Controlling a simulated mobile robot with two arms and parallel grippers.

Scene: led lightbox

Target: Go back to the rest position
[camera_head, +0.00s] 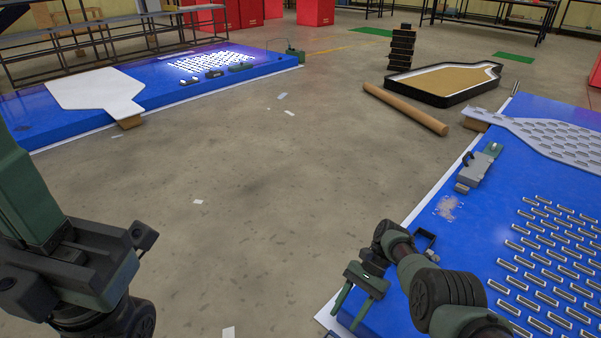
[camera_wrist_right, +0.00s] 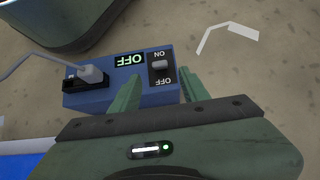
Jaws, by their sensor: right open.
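My right gripper (camera_head: 352,310) is low at the near left edge of the right blue panel (camera_head: 455,215) in the head view. Its two green fingers are apart with nothing held between them. In the right wrist view, the open right gripper (camera_wrist_right: 160,85) faces a blue switch box (camera_wrist_right: 110,95). The box has a small rocker switch marked ON and OFF and a lit OFF label. A grey plug with a cable sits in its left part. Contact between fingers and box cannot be told. On the left, parts of my left arm show, but its fingers do not.
The left blue panel (camera_head: 50,115) carries a white board (camera_head: 95,92) and lit LEDs (camera_head: 212,64). The right panel carries rows of modules and a perforated board (camera_head: 560,140). A cardboard tube (camera_head: 405,108) and a black-edged tray (camera_head: 440,98) lie behind. The floor between panels is mostly clear.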

